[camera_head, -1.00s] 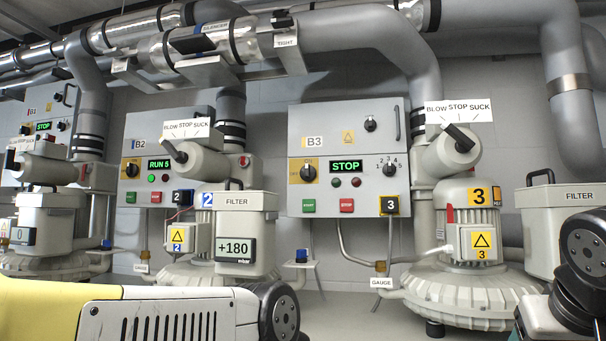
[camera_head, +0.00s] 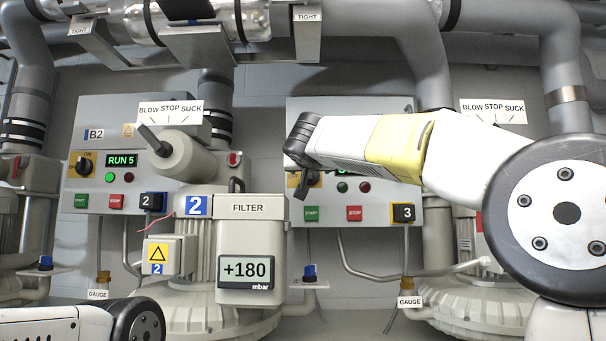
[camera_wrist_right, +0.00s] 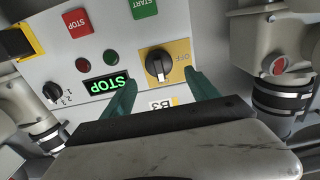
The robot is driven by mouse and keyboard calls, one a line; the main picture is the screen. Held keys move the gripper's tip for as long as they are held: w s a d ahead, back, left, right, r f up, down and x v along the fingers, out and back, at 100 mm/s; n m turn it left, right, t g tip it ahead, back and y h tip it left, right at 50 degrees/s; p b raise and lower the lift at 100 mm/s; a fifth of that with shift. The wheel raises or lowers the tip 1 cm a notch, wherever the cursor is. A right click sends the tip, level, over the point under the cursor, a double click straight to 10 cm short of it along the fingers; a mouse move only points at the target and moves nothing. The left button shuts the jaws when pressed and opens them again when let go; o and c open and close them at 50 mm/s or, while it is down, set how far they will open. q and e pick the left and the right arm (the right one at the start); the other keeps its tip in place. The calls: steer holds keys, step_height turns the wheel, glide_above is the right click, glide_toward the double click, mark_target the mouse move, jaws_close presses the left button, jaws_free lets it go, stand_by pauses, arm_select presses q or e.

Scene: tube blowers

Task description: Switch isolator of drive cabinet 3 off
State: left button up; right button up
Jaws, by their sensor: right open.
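Drive cabinet 3 (camera_wrist_right: 100,40), marked B3, shows upside down in the right wrist view. Its isolator is a black rotary knob (camera_wrist_right: 156,66) on a yellow plate with OFF at one side. The knob's grip and pale mark run roughly vertically in that view, not toward OFF. My right gripper (camera_wrist_right: 160,77) is open, its teal fingers apart on either side of the knob; I see no contact. My left gripper is out of view; only my left arm shows at lower left.
Cabinet 3's display (camera_wrist_right: 107,84) reads STOP; its green START (camera_head: 311,213) and red STOP (camera_head: 354,213) buttons sit below the isolator. Cabinet B2 (camera_head: 85,110) reads RUN 5. The filter (camera_head: 248,240) of blower 2 stands in front, left of cabinet 3.

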mark_target(310, 175)
steer(key=w, duration=0.5)
steer(key=shift+w, duration=0.2)
steer(key=c, duration=1.3)
steer(key=shift+c, duration=0.2)
